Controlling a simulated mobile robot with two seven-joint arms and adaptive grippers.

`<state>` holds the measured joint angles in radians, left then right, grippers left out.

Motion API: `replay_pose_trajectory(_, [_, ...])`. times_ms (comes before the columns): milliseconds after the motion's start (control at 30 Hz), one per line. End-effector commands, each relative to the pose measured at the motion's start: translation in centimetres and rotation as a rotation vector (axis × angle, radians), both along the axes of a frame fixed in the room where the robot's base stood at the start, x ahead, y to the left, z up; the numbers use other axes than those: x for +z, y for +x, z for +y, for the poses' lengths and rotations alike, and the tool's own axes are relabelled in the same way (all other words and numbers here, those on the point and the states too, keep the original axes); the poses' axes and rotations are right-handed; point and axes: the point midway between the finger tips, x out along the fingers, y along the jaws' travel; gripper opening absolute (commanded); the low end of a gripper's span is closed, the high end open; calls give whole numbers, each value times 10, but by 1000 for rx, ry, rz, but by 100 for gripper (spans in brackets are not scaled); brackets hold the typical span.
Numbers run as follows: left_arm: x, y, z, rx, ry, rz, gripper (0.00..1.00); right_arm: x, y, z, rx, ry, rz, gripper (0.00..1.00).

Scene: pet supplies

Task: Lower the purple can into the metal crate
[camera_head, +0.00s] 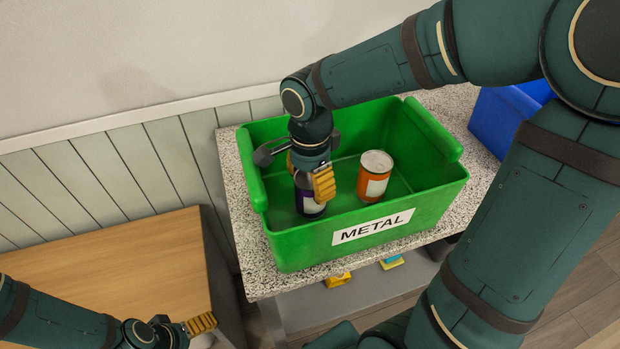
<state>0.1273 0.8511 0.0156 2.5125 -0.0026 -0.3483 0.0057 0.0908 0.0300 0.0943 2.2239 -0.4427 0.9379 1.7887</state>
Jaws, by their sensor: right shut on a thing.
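The green crate labelled METAL (375,227) stands on a speckled countertop. My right gripper (308,175) reaches down inside the crate's left part and is shut on the purple can (310,208). The can is dark purple with a white label, roughly upright, and its upper part is hidden by the fingers. I cannot tell whether its base touches the crate floor. An orange can (374,177) stands upright in the crate to its right, apart from it. My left gripper (197,328) is at the bottom left; its jaws are only partly visible.
A blue bin (497,112) is to the right, partly behind my arm. A wooden surface (120,265) is at lower left. Yellow items (338,280) show on a shelf below.

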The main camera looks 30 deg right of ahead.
Motion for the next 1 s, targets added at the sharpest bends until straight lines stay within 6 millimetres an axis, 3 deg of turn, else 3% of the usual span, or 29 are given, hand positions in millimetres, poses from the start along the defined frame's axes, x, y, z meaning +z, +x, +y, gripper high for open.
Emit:
replay_pose_trajectory(267, [-1, 0, 0, 0, 0, 0, 100, -1, 0, 0, 0, 0, 0, 34])
replay_pose_trajectory(300, [-1, 0, 0, 0, 0, 0, 100, -1, 0, 0, 0, 0, 0, 83])
replay_pose_trajectory(367, [-1, 0, 0, 0, 0, 0, 100, -1, 0, 0, 0, 0, 0, 100])
replay_pose_trajectory(733, [-1, 0, 0, 0, 0, 0, 100, 5, 0, 0, 0, -1, -1, 100])
replay_pose_trajectory(1000, [-1, 0, 0, 0, 0, 0, 100, 52, 1, 0, -1, 0, -6, 100])
